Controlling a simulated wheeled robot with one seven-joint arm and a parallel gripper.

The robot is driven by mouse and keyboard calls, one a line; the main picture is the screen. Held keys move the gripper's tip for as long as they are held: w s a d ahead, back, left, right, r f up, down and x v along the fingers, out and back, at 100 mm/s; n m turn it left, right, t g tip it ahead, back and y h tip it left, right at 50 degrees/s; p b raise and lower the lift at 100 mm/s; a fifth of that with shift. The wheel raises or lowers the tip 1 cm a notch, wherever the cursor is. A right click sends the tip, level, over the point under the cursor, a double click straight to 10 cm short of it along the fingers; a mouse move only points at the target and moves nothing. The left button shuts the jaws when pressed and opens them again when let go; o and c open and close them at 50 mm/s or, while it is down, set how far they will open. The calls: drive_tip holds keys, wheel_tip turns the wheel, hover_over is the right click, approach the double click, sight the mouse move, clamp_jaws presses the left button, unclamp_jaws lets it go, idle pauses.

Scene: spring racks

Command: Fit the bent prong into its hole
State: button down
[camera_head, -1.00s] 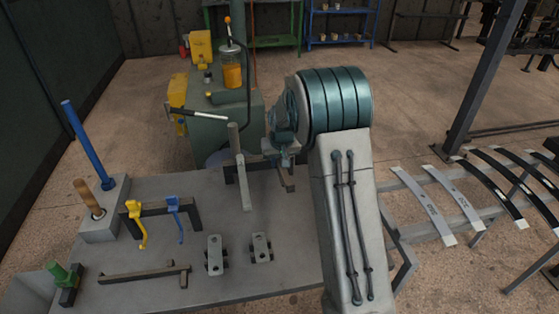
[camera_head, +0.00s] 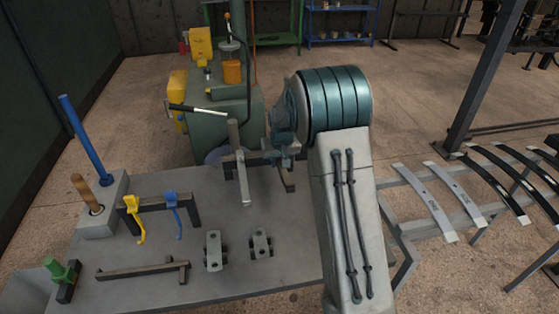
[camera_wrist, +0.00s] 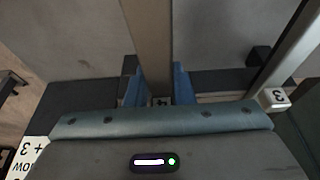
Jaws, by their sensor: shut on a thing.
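A grey bent bar (camera_head: 242,185), which I take to be the bent prong, stands upright at its far end and runs down toward the table in the head view. My gripper (camera_head: 268,152) is at the table's back edge, to the right of the bar. In the wrist view my gripper's blue fingers (camera_wrist: 158,88) are shut on a long grey-brown bar (camera_wrist: 147,40), one finger on each side. A label with a 4 shows between them. The hole is not clearly visible.
The grey table (camera_head: 200,288) carries yellow (camera_head: 136,218) and blue (camera_head: 173,208) hooks, two clamp blocks and a block with a blue post (camera_head: 85,140). A green machine (camera_head: 215,125) stands behind. Leaf springs (camera_head: 425,195) lie on a rack at right.

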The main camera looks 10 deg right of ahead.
drive_tip(key=c, duration=1.2)
unclamp_jaws()
drive_tip(key=shift+r, duration=0.1)
drive_tip(key=shift+o, duration=0.2)
drive_tip(key=b+v, duration=0.1)
drive_tip(key=v, duration=1.2)
drive_tip(key=shift+r, duration=0.3)
drive_tip(key=shift+s, duration=0.15)
drive_tip(key=s, duration=3.2)
drive_tip(key=shift+f+g, duration=0.25)
drive_tip(key=shift+g, duration=0.05)
